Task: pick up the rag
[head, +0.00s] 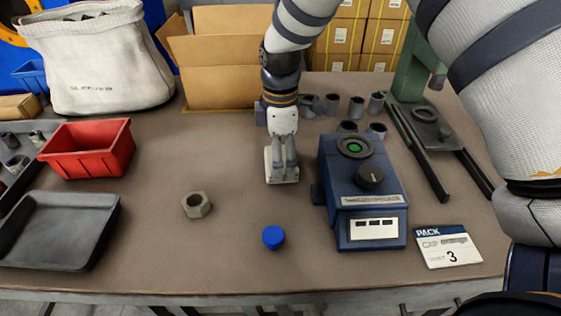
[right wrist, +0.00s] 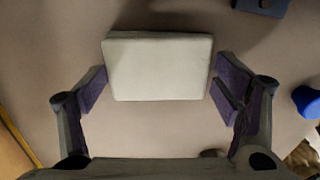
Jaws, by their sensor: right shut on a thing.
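The rag is a pale grey-white folded pad (head: 276,177) on the workbench in the middle of the head view. In the right wrist view the rag (right wrist: 158,66) is a flat rectangle between the purple-padded fingers. My right gripper (head: 283,166) points down over the rag, its fingers shut on the rag's two sides. It also shows in the right wrist view (right wrist: 160,95). I cannot tell whether the rag is clear of the bench top. My left gripper is not in view.
A blue device (head: 365,195) stands close right of the gripper. A blue cap (head: 273,237) and a hex nut (head: 196,205) lie in front. A cardboard box (head: 222,75) stands behind; a red bin (head: 88,148) and black tray (head: 58,230) are left.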

